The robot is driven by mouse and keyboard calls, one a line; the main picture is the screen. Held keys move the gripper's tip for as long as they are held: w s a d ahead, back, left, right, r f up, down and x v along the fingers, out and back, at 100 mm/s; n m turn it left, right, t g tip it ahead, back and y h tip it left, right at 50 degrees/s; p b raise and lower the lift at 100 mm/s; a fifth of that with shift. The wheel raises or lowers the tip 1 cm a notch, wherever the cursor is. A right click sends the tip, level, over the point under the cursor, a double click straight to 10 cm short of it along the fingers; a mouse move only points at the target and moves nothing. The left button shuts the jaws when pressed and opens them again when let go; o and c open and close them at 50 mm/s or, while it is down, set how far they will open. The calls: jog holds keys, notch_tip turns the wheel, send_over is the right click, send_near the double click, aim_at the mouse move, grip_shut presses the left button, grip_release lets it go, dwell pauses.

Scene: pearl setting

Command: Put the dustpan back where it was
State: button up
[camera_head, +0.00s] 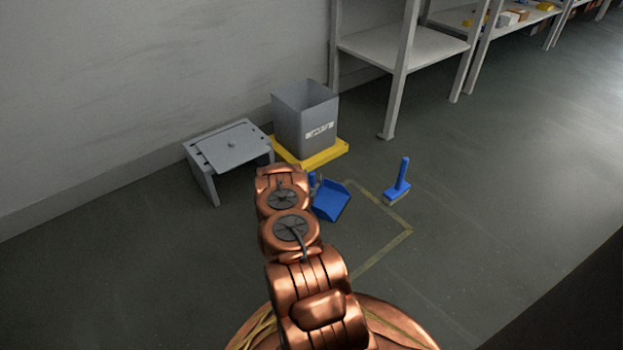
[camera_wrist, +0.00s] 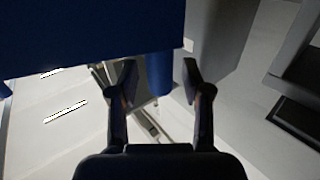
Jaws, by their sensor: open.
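The blue dustpan (camera_head: 331,203) shows just right of my arm in the head view, near the yellow floor tape. It looks tilted, and I cannot tell whether it touches the floor. In the wrist view its blue pan (camera_wrist: 90,32) fills the top left, and its blue handle (camera_wrist: 159,73) hangs between my fingertips. My gripper (camera_wrist: 160,82) is open around the handle, with a visible gap at the fingers. In the head view my gripper is hidden behind my arm.
A grey bin (camera_head: 304,120) sits on a yellow base (camera_head: 325,157) behind the dustpan. A low grey bench (camera_head: 233,147) stands left, by the wall. Shelves (camera_head: 400,50) line the back. The floor at right is clear.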

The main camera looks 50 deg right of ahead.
jog(key=p+v, duration=0.4)
jog(key=v, duration=0.8)
